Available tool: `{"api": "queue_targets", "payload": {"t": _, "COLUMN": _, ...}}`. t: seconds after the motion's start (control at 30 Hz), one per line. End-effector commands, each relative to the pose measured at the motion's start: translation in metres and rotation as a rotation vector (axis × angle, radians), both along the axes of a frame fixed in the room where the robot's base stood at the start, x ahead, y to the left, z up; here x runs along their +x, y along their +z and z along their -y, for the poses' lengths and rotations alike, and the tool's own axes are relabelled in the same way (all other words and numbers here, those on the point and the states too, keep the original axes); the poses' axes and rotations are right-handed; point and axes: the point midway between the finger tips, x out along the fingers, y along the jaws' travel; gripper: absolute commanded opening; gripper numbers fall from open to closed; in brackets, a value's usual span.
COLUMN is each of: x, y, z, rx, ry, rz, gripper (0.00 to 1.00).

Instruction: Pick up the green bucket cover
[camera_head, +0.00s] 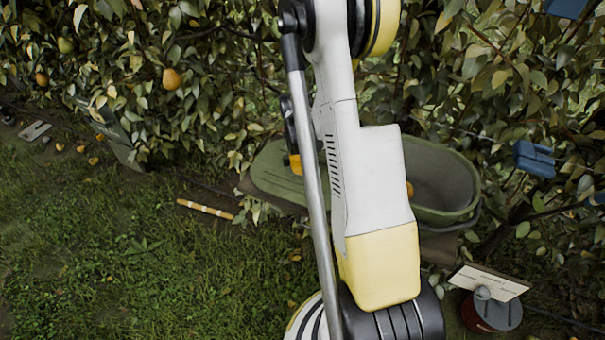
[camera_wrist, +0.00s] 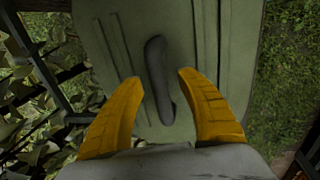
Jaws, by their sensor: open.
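The green bucket cover (camera_head: 277,180) lies flat, left of a green bucket (camera_head: 438,180), partly hidden behind my arm in the head view. In the wrist view the cover (camera_wrist: 212,45) fills the middle, with a dark handle (camera_wrist: 157,75) raised along its centre. My gripper (camera_wrist: 158,78) is open, its two yellow fingers on either side of the handle and apart from it. In the head view only a small yellow part of my gripper (camera_head: 296,165) shows over the cover. I cannot tell how far above the cover the fingertips are.
Leafy pear branches hang behind the cover and bucket. A wooden stick (camera_head: 205,209) lies on the grass to the left. Open grass lies at the lower left.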

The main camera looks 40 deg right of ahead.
Motion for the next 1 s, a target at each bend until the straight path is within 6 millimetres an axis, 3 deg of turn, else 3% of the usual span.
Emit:
{"api": "queue_targets", "payload": {"t": 0.17, "x": 0.000, "y": 0.001, "z": 0.000, "rx": 0.000, "ry": 0.000, "rz": 0.000, "gripper": 0.45}}
{"api": "queue_targets", "payload": {"t": 0.33, "x": 0.000, "y": 0.001, "z": 0.000, "rx": 0.000, "ry": 0.000, "rz": 0.000, "gripper": 0.00}}
{"api": "queue_targets", "payload": {"t": 0.77, "x": 0.000, "y": 0.006, "z": 0.000, "rx": 0.000, "ry": 0.000, "rz": 0.000, "gripper": 0.00}}
{"api": "queue_targets", "payload": {"t": 0.87, "x": 0.000, "y": 0.016, "z": 0.000, "rx": 0.000, "ry": 0.000, "rz": 0.000, "gripper": 0.00}}
{"api": "queue_targets", "payload": {"t": 1.0, "x": 0.000, "y": 0.043, "z": 0.000, "rx": 0.000, "ry": 0.000, "rz": 0.000, "gripper": 0.00}}
